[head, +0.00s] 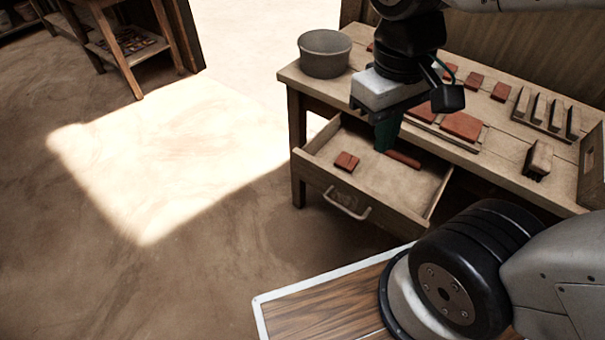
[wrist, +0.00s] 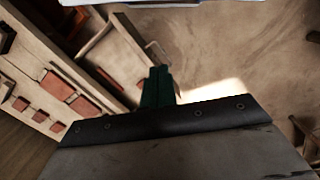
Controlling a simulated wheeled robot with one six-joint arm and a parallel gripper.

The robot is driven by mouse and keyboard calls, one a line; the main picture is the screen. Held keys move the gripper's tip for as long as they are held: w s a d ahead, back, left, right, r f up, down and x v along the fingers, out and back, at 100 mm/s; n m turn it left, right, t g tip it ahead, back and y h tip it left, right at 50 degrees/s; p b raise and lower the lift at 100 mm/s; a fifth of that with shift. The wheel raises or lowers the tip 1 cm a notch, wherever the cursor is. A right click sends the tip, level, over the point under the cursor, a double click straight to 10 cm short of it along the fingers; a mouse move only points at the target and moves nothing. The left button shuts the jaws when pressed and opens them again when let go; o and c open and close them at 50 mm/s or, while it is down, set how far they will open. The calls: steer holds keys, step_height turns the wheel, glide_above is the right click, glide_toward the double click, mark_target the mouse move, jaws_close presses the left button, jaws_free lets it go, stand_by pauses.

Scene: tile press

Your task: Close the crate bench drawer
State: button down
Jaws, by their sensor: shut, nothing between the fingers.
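The crate bench drawer (head: 391,198) is pulled well out from under the wooden bench (head: 345,86) in the head view. A pale curved handle (head: 347,204) is on its front. A red tile (head: 346,162) and a red-brown bar (head: 403,159) lie inside. My gripper (head: 385,141) has green fingers, shut and empty, pointing down above the drawer in the picture; its exact height over it is hard to tell. In the wrist view the shut fingers (wrist: 157,84) show in the middle, with the drawer (wrist: 104,52) and handle (wrist: 158,50) beyond.
A grey bucket (head: 324,55) stands on the bench's left end. Red tiles (head: 461,126) and a wooden rack (head: 547,112) are on the bench top. The floor (head: 150,190) left of the drawer is clear. Another wooden stand (head: 128,45) is at the upper left.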

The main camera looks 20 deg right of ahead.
steer(key=w+a+f+n+t+h, duration=0.2)
steer(key=w+a+f+n+h, duration=0.3)
steer(key=a+f+n, duration=0.5)
steer(key=w+a+f+n+t+h, duration=0.2)
steer(key=w+a+f+n+h, duration=0.25)
steer(key=f+n, duration=0.55)
steer(key=n+t, duration=0.2)
steer(key=t, duration=0.2)
glide_toward(299, 168)
steer(key=x, duration=0.5)
steer(key=shift+d+f, duration=0.1)
steer(key=shift+f, duration=0.15)
steer(key=shift+w+d, duration=0.35)
steer(key=shift+d, duration=0.05)
steer(key=shift+w+d, duration=0.1)
